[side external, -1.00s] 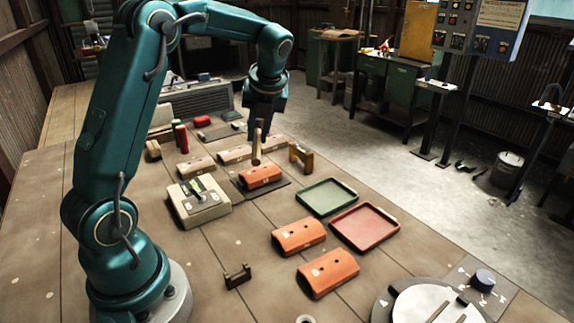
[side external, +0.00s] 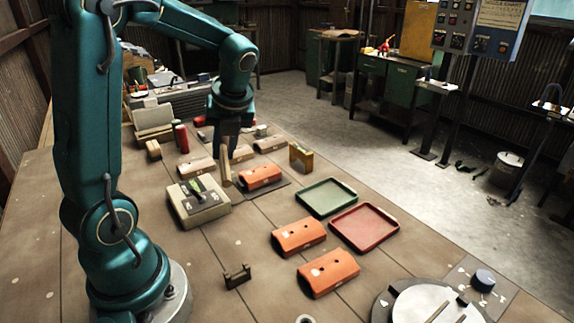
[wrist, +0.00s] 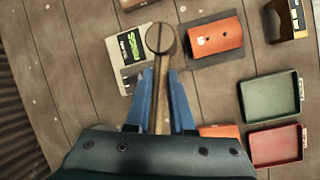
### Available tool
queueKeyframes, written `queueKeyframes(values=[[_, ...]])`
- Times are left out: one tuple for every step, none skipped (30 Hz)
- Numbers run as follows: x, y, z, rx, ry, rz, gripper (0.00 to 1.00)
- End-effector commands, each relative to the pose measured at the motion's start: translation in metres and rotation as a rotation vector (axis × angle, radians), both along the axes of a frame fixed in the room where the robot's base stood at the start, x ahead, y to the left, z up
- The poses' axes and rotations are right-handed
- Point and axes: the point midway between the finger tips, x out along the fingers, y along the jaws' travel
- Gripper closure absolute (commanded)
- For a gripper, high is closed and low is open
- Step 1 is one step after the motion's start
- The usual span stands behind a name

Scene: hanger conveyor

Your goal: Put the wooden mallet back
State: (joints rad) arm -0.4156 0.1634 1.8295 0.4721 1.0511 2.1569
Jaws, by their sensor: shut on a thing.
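My gripper (side external: 228,142) is shut on the wooden mallet (side external: 226,167), which hangs below the fingers. In the side external view it appears between the orange block on the dark mat and the beige control box. In the wrist view my fingers (wrist: 161,80) grip both sides of the pale mallet handle (wrist: 161,88). The round mallet head (wrist: 161,38) points away from my wrist, over the gap between box and mat. A small dark notched bracket (side external: 237,276) stands empty on the bench nearer the camera.
The beige box (side external: 199,203) and an orange block (side external: 260,177) on a dark mat flank the mallet. Two more orange blocks (side external: 299,237), a green tray (side external: 327,197) and a red tray (side external: 364,226) lie to the right. The bench around the bracket is clear.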

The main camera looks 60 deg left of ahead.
Motion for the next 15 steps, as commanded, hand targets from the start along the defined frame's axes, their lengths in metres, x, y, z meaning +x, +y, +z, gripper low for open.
queueKeyframes(values=[[-0.018,-0.001,0.003,0.002,-0.003,0.035,1.0],[-0.028,-0.002,0.003,0.002,-0.003,0.053,1.0],[-0.04,-0.004,0.004,0.003,-0.004,0.079,1.0],[-0.05,-0.005,0.004,0.002,-0.004,0.097,1.0],[-0.059,-0.007,0.004,0.003,-0.004,0.116,1.0],[-0.071,-0.009,0.004,0.003,-0.004,0.141,1.0],[-0.08,-0.011,0.004,0.002,-0.004,0.16,1.0],[-0.088,-0.013,0.004,0.002,-0.005,0.177,1.0],[-0.099,-0.016,0.003,0.002,-0.005,0.199,1.0],[-0.107,-0.018,0.003,0.002,-0.005,0.216,1.0],[-0.114,-0.02,0.002,0.002,-0.004,0.23,1.0],[-0.123,-0.022,0.002,0.002,-0.004,0.25,1.0],[-0.128,-0.024,0.001,0.002,-0.004,0.262,1.0],[-0.134,-0.026,0.0,0.001,-0.004,0.276,1.0],[-0.14,-0.028,0.0,0.0,-0.002,0.29,1.0]])
